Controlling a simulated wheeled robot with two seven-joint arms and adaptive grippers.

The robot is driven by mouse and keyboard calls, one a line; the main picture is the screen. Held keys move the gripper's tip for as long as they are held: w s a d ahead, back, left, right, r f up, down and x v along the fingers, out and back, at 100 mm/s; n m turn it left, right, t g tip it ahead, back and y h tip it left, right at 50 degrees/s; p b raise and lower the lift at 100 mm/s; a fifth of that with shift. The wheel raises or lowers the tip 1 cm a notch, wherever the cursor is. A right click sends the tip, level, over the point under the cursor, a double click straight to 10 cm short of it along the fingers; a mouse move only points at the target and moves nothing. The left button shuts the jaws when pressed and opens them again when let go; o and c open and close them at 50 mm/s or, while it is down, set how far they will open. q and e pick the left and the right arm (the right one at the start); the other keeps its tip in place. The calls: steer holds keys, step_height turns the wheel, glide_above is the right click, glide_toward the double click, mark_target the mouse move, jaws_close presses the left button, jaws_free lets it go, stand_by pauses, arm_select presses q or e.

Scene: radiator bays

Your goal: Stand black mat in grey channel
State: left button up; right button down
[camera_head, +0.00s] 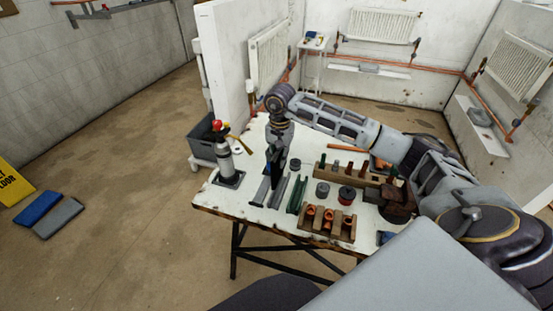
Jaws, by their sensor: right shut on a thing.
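My right gripper (277,143) reaches over the left part of the white table and points down. It is shut on a dark upright piece, which looks like the black mat (274,171). The mat's lower edge is over or at the grey channel (278,192); I cannot tell whether it rests inside. Another grey strip (261,191) lies just left of it, and a green channel (296,194) lies just right. The gripper's fingers are small and partly merge with the dark mat. My left gripper is not in view.
A blowtorch-like canister (228,160) stands at the table's left corner. A wooden rack (325,224) with copper fittings is at the front, and dark round reels (346,195) are behind it. A longer wooden rack (362,179) stands farther right, beneath my right arm.

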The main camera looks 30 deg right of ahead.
steer(key=shift+s, duration=0.1)
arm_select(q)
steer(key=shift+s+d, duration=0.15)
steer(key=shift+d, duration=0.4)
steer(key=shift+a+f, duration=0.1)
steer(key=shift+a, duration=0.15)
arm_select(e)
steer(key=shift+f, duration=0.1)
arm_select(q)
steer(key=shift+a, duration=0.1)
arm_select(e)
steer(key=shift+f, duration=0.1)
steer(key=shift+f+b, duration=0.8)
steer(key=shift+f, duration=0.65)
steer(key=shift+f+b, duration=0.35)
steer(key=shift+f, duration=0.4)
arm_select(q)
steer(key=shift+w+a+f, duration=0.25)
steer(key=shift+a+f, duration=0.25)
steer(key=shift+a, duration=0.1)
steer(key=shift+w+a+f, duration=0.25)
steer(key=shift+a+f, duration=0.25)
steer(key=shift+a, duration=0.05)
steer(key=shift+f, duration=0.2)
arm_select(e)
steer(key=shift+f, duration=0.1)
